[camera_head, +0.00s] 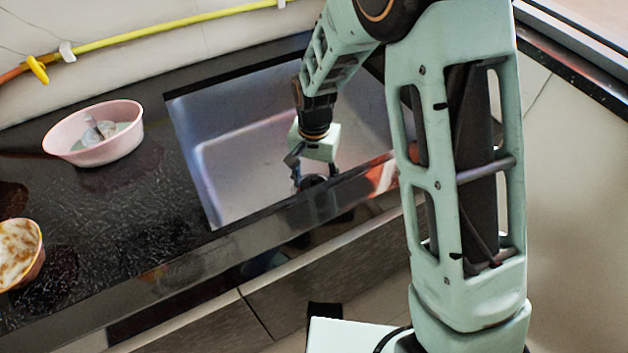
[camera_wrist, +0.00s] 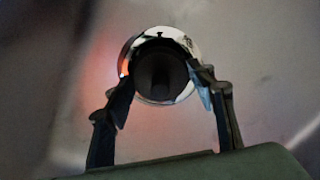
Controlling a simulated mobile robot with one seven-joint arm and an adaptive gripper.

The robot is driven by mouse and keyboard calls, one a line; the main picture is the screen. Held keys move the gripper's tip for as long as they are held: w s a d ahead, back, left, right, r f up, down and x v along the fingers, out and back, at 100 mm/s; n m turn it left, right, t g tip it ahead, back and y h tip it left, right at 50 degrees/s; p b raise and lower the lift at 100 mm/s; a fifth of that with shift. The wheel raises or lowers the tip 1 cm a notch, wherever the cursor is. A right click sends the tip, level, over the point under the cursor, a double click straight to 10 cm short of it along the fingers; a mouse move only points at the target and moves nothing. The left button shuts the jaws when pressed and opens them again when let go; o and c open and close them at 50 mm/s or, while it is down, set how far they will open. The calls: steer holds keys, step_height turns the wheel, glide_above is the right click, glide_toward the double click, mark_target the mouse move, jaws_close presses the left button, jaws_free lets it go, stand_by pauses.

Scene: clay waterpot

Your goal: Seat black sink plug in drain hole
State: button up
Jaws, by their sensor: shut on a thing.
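My gripper (camera_head: 315,172) reaches down into the metal sink (camera_head: 235,165), close to its front wall. In the wrist view, the two fingers of my gripper (camera_wrist: 162,82) are shut on the black sink plug (camera_wrist: 160,66) from both sides. The plug also shows as a small dark shape in the head view (camera_head: 313,182), partly covered by the fingers. In the wrist view, the shiny round drain rim (camera_wrist: 133,42) shows around the plug, which hides most of the drain hole. I cannot tell how high the plug is above the hole or whether it touches the rim.
The black speckled counter (camera_head: 140,205) surrounds the sink, and its front edge runs close to my gripper. A pink bowl (camera_head: 65,145) with something pale inside stands left of the sink. Another bowl (camera_head: 20,252) sits at the left edge. A yellow hose (camera_head: 150,30) runs along the wall.

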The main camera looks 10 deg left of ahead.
mark_target(314, 177)
steer(key=shift+f, duration=0.1)
steer(key=shift+f+b, duration=0.4)
steer(key=shift+f, duration=0.1)
steer(key=o, duration=1.2)
steer(key=shift+c, duration=0.2)
steer(key=shift+r, duration=0.1)
step_height(314, 177, up, 13)
steer(key=p, duration=0.3)
steer(key=shift+p, duration=0.35)
